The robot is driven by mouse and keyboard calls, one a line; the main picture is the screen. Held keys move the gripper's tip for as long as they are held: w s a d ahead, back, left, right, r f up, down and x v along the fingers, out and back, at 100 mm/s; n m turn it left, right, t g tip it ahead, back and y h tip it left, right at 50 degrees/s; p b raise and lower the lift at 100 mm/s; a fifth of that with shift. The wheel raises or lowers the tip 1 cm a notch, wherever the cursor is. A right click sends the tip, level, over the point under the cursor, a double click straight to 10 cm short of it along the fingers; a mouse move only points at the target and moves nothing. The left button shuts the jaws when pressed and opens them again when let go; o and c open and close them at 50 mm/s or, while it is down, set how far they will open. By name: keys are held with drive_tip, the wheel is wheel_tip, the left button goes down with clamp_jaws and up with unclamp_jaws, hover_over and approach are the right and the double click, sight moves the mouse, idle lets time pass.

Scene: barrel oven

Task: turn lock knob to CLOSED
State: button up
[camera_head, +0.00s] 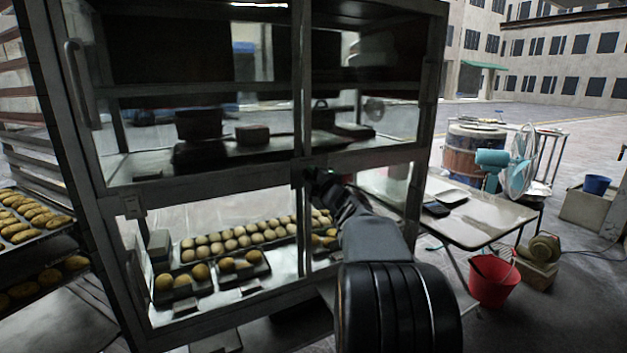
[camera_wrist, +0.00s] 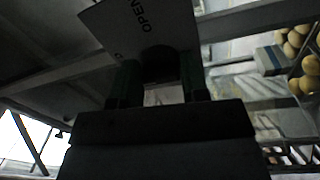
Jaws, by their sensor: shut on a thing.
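A lock plate (camera_wrist: 133,22) shows in the wrist view as a tilted white sheet with the word OPEN on it. A dark round lock knob (camera_wrist: 159,62) stands at the plate's lower edge. My gripper (camera_head: 318,178) reaches the middle post of the glass cabinet in the head view. In the wrist view its two fingers stand on either side of the knob and are shut on it. In the head view the knob and plate are hidden behind my gripper. I cannot tell which way the knob points, and the rest of the plate's lettering is not readable.
The glass cabinet (camera_head: 298,90) holds trays of buns (camera_head: 245,240) on its lower shelf. Racks with pastries (camera_head: 30,220) stand at the left. A folding table (camera_head: 480,220), a red bucket (camera_head: 493,282) and a fan (camera_head: 521,155) stand at the right. Paved floor lies open behind.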

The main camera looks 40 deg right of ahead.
drive_tip(key=shift+f, duration=0.2)
drive_tip(key=o, duration=0.9)
drive_tip(key=shift+r, duration=0.1)
drive_tip(key=s, duration=0.4)
drive_tip(key=s+a, duration=0.1)
drive_tip(key=s, duration=0.4)
drive_tip(key=s+a+f, duration=0.1)
drive_tip(key=s, duration=0.3)
drive_tip(key=shift+s+f+p, duration=0.1)
drive_tip(key=shift+s+p, duration=0.2)
drive_tip(key=shift+p, duration=0.1)
